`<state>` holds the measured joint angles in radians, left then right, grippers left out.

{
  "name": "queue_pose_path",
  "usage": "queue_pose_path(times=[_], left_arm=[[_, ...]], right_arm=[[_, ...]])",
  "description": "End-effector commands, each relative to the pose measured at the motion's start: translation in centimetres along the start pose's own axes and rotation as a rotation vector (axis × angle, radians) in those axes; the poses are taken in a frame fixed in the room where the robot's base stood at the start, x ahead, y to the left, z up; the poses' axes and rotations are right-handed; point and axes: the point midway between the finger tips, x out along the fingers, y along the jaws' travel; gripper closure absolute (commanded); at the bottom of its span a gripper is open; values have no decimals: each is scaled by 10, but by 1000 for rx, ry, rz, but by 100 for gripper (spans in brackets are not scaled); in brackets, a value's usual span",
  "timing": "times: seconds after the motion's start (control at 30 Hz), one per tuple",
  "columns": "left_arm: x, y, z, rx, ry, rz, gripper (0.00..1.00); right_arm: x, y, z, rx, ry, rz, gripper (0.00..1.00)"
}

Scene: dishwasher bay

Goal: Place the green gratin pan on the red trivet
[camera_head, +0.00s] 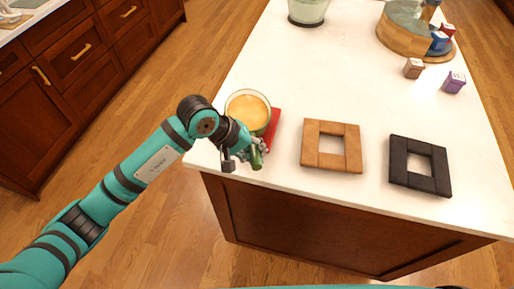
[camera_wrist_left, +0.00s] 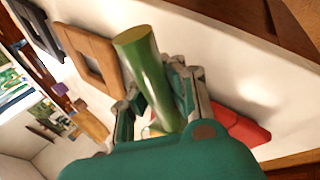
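The green gratin pan (camera_head: 248,109) is round with a yellow-orange filling, at the near left corner of the white counter in the head view. It covers the left part of the red trivet (camera_head: 274,124); I cannot tell whether it touches it. My left gripper (camera_head: 254,155) is shut on the pan's green handle. In the left wrist view the handle (camera_wrist_left: 148,70) runs between the fingers (camera_wrist_left: 158,98), and the trivet (camera_wrist_left: 236,128) shows to the right behind them. The pan's bowl is mostly hidden there. My right gripper is not in view.
A brown wooden trivet (camera_head: 312,159) and a black trivet (camera_head: 400,178) lie to the right on the counter (camera_head: 320,70). Brown (camera_head: 413,69) and purple (camera_head: 454,83) small boxes, a round wooden stand (camera_head: 400,44) and a glass vessel (camera_head: 308,10) stand farther back. The counter's middle is clear.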

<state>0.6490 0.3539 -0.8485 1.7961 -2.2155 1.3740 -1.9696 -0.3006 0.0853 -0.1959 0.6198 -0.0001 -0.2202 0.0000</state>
Motion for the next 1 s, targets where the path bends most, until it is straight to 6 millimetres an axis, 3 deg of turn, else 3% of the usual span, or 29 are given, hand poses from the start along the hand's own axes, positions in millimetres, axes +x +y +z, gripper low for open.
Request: queue_pose_path(times=[0.27, 0.53, 0.83, 1.0], left_arm=[[3, -1, -1, 6, 6, 5, 100], [4, -3, 0, 2, 2, 1, 69], [2, -3, 0, 2, 3, 1, 69], [-18, -4, -2, 5, 7, 1, 69]], right_arm=[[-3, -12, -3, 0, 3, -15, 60], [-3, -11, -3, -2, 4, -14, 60], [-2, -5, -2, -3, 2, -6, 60], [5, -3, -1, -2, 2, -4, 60]])
